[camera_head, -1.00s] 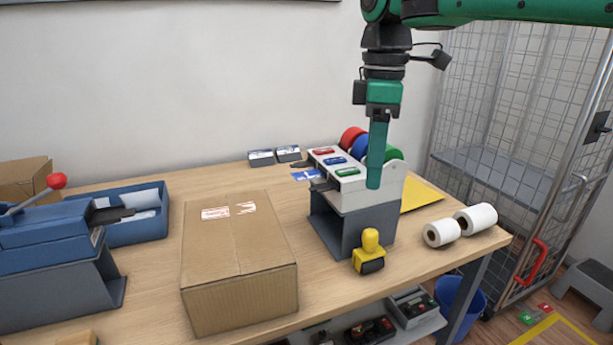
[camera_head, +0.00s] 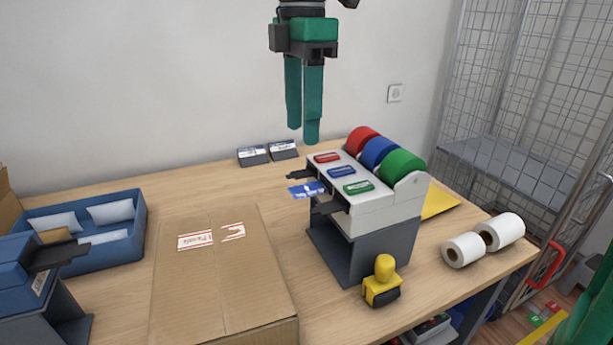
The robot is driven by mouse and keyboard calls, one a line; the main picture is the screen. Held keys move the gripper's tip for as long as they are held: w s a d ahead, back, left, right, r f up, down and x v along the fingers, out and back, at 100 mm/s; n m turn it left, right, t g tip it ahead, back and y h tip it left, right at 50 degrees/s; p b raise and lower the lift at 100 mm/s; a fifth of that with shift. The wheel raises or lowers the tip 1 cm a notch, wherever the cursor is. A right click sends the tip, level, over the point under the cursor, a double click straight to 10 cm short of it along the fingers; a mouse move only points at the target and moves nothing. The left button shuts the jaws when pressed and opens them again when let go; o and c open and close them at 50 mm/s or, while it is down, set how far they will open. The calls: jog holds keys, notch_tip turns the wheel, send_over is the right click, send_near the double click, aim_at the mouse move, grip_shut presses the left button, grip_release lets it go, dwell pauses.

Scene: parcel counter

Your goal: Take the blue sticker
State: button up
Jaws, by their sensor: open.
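The blue sticker (camera_head: 306,190) sticks out of the left side of the label dispenser (camera_head: 370,215), at its middle slot, between two dark outlets. It is blue with white marks. The dispenser carries a red roll (camera_head: 362,140), a blue roll (camera_head: 380,152) and a green roll (camera_head: 402,168), with red, blue and green buttons in front of them. My gripper (camera_head: 305,138) hangs above and behind the sticker, with its two green fingers pointing down. It is open and empty, and the fingers look apart from the dispenser.
A taped cardboard box (camera_head: 222,270) stands left of the dispenser. A yellow-handled stamp (camera_head: 381,282) stands in front of it. White paper rolls (camera_head: 484,240) lie at the right. A wire cage (camera_head: 530,110) stands at the right.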

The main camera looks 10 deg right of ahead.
aim_at(302, 190)
jog(key=shift+w+f, duration=0.2)
jog(key=shift+f, duration=2.8)
jog(key=shift+w+f, duration=0.2)
jog(key=shift+f, duration=2.8)
jog(key=c, duration=0.5)
